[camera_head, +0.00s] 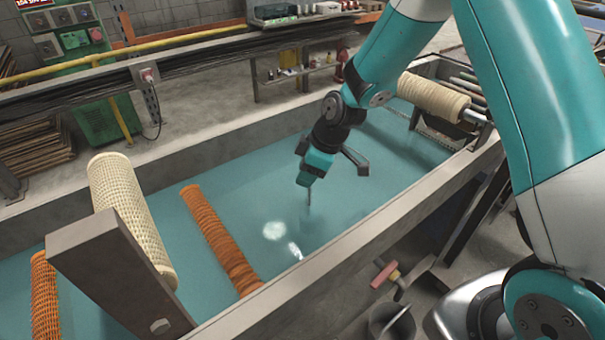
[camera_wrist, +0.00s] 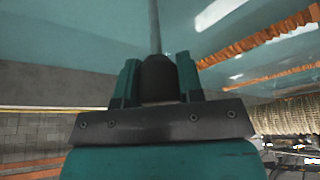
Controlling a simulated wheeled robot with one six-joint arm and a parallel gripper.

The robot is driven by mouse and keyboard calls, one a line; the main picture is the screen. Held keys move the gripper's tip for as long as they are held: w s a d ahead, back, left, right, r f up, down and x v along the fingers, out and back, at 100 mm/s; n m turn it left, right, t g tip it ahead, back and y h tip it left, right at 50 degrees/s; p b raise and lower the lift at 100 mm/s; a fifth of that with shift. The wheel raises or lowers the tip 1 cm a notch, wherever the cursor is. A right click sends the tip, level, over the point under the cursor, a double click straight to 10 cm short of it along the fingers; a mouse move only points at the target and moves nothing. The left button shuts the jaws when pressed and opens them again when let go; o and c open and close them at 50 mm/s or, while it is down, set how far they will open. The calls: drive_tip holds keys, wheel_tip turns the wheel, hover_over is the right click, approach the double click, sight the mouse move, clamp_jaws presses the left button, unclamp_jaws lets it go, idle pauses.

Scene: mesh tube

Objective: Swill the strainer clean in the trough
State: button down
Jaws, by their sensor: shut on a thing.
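My gripper (camera_head: 313,178) points down over the trough's water, near its middle. It is shut on a dark handle, seen between the two teal fingers in the wrist view. A thin grey rod, taken as part of the strainer (camera_wrist: 155,28), runs from this handle; it also shows below my gripper in the head view (camera_head: 308,198), reaching down to the water. The strainer's head cannot be made out. The trough (camera_head: 400,205) is long, with grey walls and blue-green water. Pale bright patches on the water look like reflections.
An orange mesh roll (camera_head: 215,235) and a cream mesh roll (camera_head: 128,210) lie across the trough at left, beside a grey post (camera_head: 118,275). Another orange roll (camera_head: 45,295) is farther left. A cream roll (camera_head: 432,97) sits at the far right end. Water around my gripper is open.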

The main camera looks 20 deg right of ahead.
drive_tip(key=shift+w+d+b, duration=0.1)
drive_tip(key=shift+w+d, duration=0.1)
drive_tip(key=shift+d, duration=0.45)
drive_tip(key=shift+w+d+b, duration=0.1)
drive_tip(key=shift+w+d, duration=0.15)
drive_tip(key=shift+d, duration=0.45)
drive_tip(key=shift+w+d+b, duration=0.1)
drive_tip(key=shift+w+d, duration=0.1)
drive_tip(key=shift+d, duration=0.45)
idle(0.7)
idle(0.5)
wheel_tip(320, 180, up, 16)
drive_tip(key=p, duration=1.1)
idle(0.3)
